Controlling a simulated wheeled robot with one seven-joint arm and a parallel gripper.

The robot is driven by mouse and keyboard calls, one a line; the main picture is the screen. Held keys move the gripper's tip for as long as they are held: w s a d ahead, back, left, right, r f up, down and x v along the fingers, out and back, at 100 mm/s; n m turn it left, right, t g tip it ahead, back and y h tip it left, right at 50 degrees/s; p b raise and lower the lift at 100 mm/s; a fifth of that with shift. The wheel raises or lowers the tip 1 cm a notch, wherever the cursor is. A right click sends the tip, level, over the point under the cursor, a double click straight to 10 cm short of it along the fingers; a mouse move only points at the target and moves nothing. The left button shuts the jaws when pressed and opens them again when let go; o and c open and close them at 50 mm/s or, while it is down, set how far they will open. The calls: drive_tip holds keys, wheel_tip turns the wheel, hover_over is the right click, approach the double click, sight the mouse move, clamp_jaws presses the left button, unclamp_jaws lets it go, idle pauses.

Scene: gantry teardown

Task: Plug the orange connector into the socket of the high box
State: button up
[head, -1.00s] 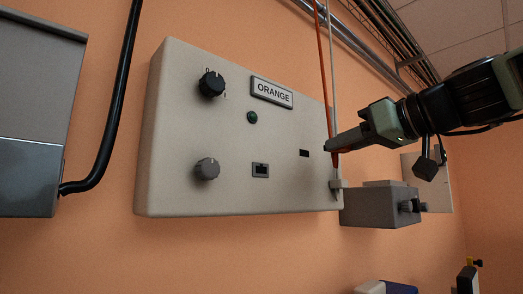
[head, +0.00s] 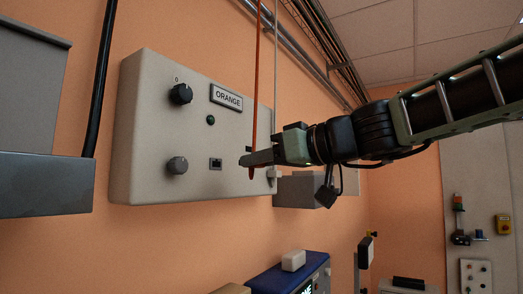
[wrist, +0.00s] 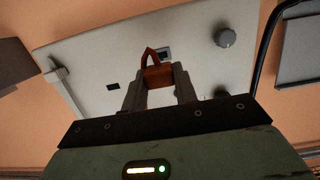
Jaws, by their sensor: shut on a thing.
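The high box (head: 140,140) is a beige wall box with an ORANGE label. Its socket (head: 215,164), a dark opening in a grey frame, sits low on its face, right of the lower knob. The wrist view shows the socket (wrist: 166,53) just beyond the connector, partly hidden by it. My gripper (head: 244,160) is shut on the orange connector (wrist: 157,76), which lies between its fingertips. In the head view the fingers mostly hide the connector. The gripper is in front of the box's lower right face, right of the socket. A gap between connector and socket is hard to judge.
The orange cable (head: 256,80) runs up from my gripper. A plain black slot (wrist: 112,86) is also on the box face. Two knobs, the upper (head: 180,94) and lower (head: 177,165), stick out at left. A grey box (head: 298,190) is behind my gripper.

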sight(215, 165)
drive_tip(key=shift+w+a+f+b, duration=0.1)
drive_tip(key=shift+b, duration=0.65)
drive_tip(key=shift+r+b+x, duration=0.15)
drive_tip(key=shift+r+x, duration=0.05)
drive_tip(key=shift+x, duration=1.15)
drive_tip(key=shift+r+b+x, duration=0.15)
drive_tip(key=shift+r+x, duration=0.05)
drive_tip(key=shift+x, duration=1.1)
drive_tip(key=shift+w+a+r, duration=0.1)
drive_tip(key=shift+w+a, duration=0.55)
drive_tip(key=shift+a, duration=0.1)
drive_tip(key=shift+w+a, duration=0.2)
drive_tip(key=shift+a, duration=0.1)
drive_tip(key=o, duration=1.2)
drive_tip(key=shift+a, duration=0.1)
drive_tip(key=shift+c, duration=0.2)
drive_tip(key=shift+s+b, duration=0.1)
drive_tip(key=shift+b, duration=0.2)
